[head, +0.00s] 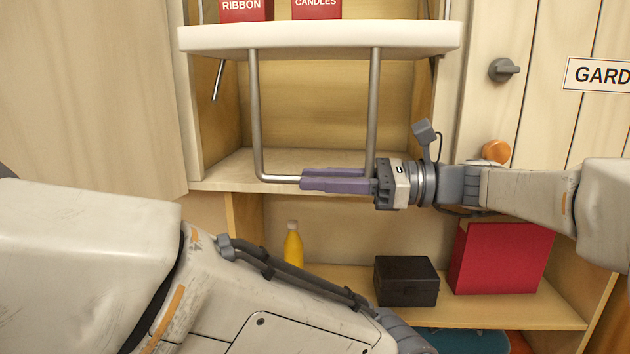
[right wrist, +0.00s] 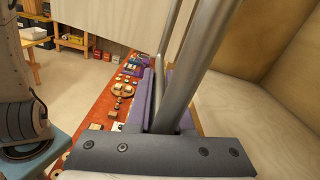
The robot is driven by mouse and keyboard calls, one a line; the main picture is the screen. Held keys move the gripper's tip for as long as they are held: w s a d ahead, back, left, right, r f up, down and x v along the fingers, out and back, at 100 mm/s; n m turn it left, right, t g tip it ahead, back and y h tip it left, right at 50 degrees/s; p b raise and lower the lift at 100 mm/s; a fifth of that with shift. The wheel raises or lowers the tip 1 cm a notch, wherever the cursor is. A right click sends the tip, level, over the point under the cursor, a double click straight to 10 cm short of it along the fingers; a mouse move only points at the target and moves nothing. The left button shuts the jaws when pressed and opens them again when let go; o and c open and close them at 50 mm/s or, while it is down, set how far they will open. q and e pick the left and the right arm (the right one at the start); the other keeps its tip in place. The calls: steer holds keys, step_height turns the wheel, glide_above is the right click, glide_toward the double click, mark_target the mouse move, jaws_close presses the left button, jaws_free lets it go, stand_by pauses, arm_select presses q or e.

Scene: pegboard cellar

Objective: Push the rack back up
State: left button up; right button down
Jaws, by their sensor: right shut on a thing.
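The rack (head: 320,38) is a white pull-down shelf that hangs at the top of the open cabinet in the head view. Its U-shaped metal handle (head: 255,115) hangs below it. My right gripper (head: 318,180) comes in from the right, and its purple fingers are shut on the handle's bottom bar. In the right wrist view the metal bar (right wrist: 205,65) rises from between the purple fingers (right wrist: 155,105). My left arm crosses the lower left of the head view; its gripper is out of view.
Red boxes marked RIBBON (head: 245,8) and CANDLES (head: 316,8) stand on the rack. Below are a yellow bottle (head: 293,245), a black box (head: 406,280) and a red box (head: 500,258). A cabinet shelf (head: 225,172) lies behind the handle. A knobbed door (head: 540,110) is at right.

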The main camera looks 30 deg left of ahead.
steer(key=c, duration=0.8)
jaws_free()
steer(key=shift+c, duration=0.2)
steer(key=b+v, duration=0.4)
steer(key=v, duration=0.6)
steer(key=shift+d, duration=0.3)
steer(key=shift+w, duration=0.1)
